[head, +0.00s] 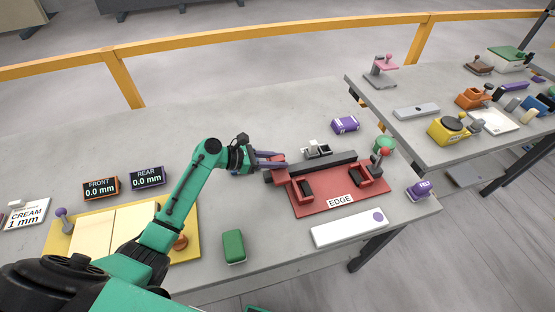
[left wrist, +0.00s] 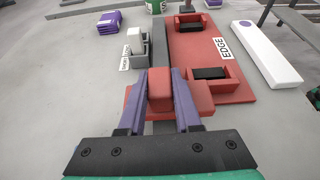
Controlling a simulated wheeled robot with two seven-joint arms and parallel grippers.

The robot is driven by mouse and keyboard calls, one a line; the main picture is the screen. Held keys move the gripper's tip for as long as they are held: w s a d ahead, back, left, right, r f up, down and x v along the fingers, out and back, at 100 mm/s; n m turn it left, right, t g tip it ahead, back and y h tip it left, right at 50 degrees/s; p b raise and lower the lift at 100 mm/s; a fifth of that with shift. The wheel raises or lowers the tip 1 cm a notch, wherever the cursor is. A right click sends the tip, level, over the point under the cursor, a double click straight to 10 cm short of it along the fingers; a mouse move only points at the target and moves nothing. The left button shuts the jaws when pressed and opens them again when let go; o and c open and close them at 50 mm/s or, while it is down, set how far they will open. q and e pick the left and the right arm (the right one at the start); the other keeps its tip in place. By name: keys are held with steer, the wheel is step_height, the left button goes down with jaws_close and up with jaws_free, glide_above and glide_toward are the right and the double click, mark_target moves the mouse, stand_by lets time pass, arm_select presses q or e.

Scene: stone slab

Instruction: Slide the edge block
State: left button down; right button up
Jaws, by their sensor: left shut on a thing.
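The red base labelled EDGE (head: 345,207) lies on the stone slab at the right, with red posts, black pads and a dark grey rail (head: 325,164) along its far side. The red edge block (left wrist: 162,88) sits at the near end of the rail in the left wrist view; it also shows in the head view (head: 276,171). My left gripper (left wrist: 160,100) has purple fingers, one on each side of the block's upper part, and is shut on it. The block's underside is hidden. My right gripper is not in view.
A small grey and white fixture (head: 317,149) stands behind the rail. A purple box (head: 345,124), a white bar (head: 349,228) and a green block (head: 234,246) lie around the base. A yellow tray (head: 190,212) is at the left. A second table (head: 420,90) holds other tools.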

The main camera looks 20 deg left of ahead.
arm_select(q)
steer(key=w+d, duration=0.1)
steer(key=d, duration=0.1)
steer(key=w+d, duration=0.2)
steer(key=d, duration=0.1)
steer(key=w+d, duration=0.2)
steer(key=d, duration=0.1)
steer(key=shift+w+p, duration=0.1)
steer(key=shift+p, duration=0.2)
steer(key=c, duration=0.6)
jaws_free()
steer(key=b+v, duration=0.1)
steer(key=v, duration=1.3)
steer(key=shift+s+a, duration=0.2)
steer(key=shift+s, duration=0.05)
steer(key=shift+r, duration=0.1)
